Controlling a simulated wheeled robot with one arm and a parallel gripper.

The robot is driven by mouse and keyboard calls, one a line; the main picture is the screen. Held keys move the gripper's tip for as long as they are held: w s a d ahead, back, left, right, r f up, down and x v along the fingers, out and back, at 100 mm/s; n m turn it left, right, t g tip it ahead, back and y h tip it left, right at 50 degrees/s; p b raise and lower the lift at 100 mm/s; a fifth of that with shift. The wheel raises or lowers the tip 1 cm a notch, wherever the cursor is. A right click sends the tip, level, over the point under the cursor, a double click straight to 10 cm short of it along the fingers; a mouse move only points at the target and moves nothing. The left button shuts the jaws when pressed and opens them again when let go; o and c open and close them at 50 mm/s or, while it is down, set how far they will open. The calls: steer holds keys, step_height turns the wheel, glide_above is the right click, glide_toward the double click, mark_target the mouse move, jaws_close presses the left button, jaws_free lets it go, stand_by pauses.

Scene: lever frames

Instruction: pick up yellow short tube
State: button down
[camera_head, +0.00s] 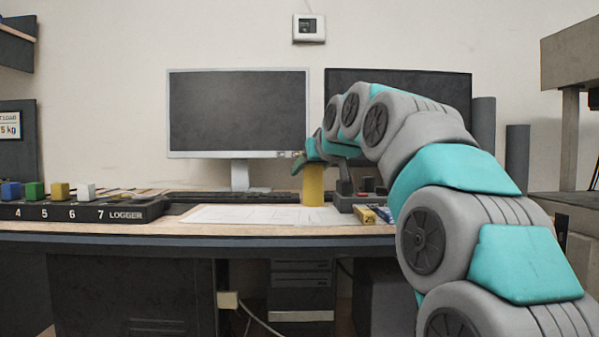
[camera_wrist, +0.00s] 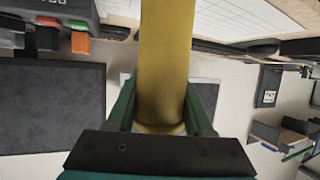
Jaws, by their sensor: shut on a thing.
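In the wrist view the tube (camera_wrist: 166,60) runs down the middle of the picture between the two green fingers of my gripper (camera_wrist: 160,110). The fingers are shut on it. From these frames I cannot tell whether its lower end touches the desk.
A keyboard (camera_head: 230,197) and monitor (camera_head: 238,112) are behind. The LOGGER block (camera_head: 85,211) is at the left. The paper (camera_head: 250,215) lies flat in front.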

steer(key=s+d, duration=0.4)
steer(key=s, duration=0.3)
steer(key=shift+s+d+r, duration=0.3)
steer(key=shift+s+r, duration=0.1)
